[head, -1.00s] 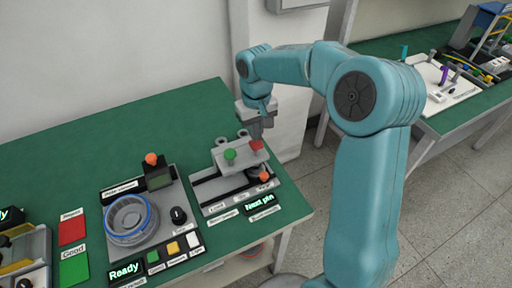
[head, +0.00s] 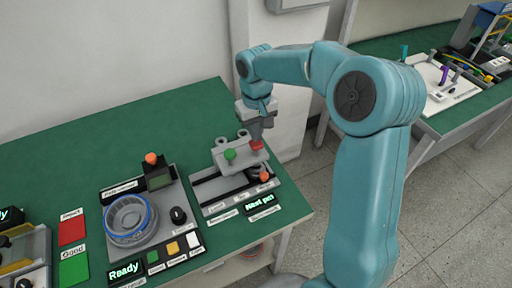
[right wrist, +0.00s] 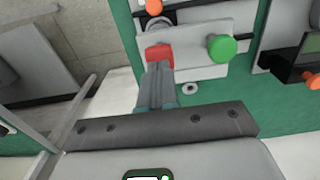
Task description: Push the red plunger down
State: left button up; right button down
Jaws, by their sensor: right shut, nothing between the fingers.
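The red plunger (head: 257,146) is a small red block on the grey press fixture (head: 236,163) at the right end of the green bench. A green knob (head: 230,154) stands to its left. My right gripper (head: 262,131) is shut and points down, its fingertips at or just above the red plunger. In the right wrist view the closed fingers (right wrist: 158,78) reach the near edge of the red plunger (right wrist: 158,55) and hide part of it. I cannot tell whether they touch. My left gripper does not show.
An orange knob (head: 263,176) and a display reading "Next pin" (head: 260,201) are at the fixture's front. To the left stands a station with a blue-rimmed round holder (head: 131,216) and a "Ready" display (head: 126,272). The bench behind is clear; the wall is close.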

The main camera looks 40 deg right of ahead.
jog(key=shift+f+b, duration=1.05)
jog(key=shift+f, duration=0.4)
jog(key=shift+r, duration=0.1)
notch_tip(320, 180, up, 8)
jog(key=p, duration=0.7)
jog(key=shift+r, duration=0.1)
jog(key=shift+s, duration=0.1)
dwell(0.5)
